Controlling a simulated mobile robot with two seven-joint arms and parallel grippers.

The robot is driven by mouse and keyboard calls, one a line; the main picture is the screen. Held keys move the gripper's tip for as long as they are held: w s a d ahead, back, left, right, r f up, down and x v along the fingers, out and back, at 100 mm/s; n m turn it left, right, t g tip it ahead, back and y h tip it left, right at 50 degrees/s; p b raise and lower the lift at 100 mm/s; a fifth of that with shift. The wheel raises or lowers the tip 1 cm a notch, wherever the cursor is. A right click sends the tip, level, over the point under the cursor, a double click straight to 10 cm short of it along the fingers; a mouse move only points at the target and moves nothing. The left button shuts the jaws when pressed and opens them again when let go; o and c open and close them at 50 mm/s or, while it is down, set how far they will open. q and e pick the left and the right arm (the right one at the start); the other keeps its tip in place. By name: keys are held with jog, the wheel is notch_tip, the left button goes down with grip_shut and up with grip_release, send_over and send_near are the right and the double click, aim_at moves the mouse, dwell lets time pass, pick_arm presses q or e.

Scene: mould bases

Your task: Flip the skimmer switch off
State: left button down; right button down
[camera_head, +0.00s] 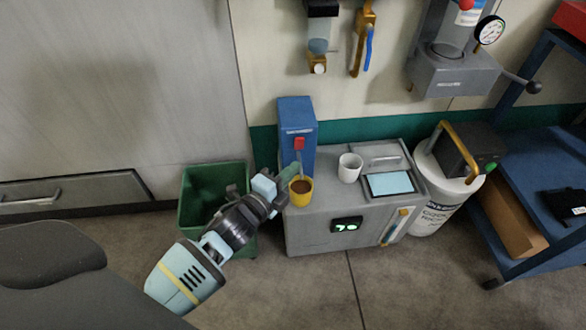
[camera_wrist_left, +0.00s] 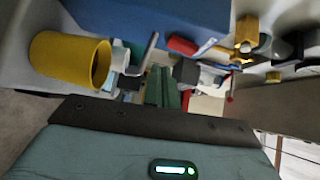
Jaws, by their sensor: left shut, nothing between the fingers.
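A blue upright box (camera_head: 297,115), probably the skimmer, stands at the back left of a grey cabinet. It has a label and a red switch (camera_head: 299,143) on its front. In the left wrist view the blue face (camera_wrist_left: 140,18) fills the top, with a red part (camera_wrist_left: 182,45) at its edge. My left gripper (camera_head: 291,171) is shut and empty, in front of and below the red switch, close to the blue box. Its fingers show in the wrist view (camera_wrist_left: 163,88). I cannot tell whether they touch anything. My right gripper is not in view.
A yellow cup (camera_head: 300,189) of brown liquid stands right beside my left gripper. A white cup (camera_head: 349,167) and a light-blue panel (camera_head: 389,184) are on the cabinet top (camera_head: 335,199). A green bin (camera_head: 197,190) stands left. A white bucket (camera_head: 433,209) and blue cart (camera_head: 545,150) stand right.

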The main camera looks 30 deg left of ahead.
pick_arm(q)
jog(key=s+a+f+p, duration=0.1)
jog(key=s+a+p, duration=0.1)
jog(key=s, duration=0.8)
jog(key=shift+f, duration=0.1)
jog(key=shift+w, duration=0.1)
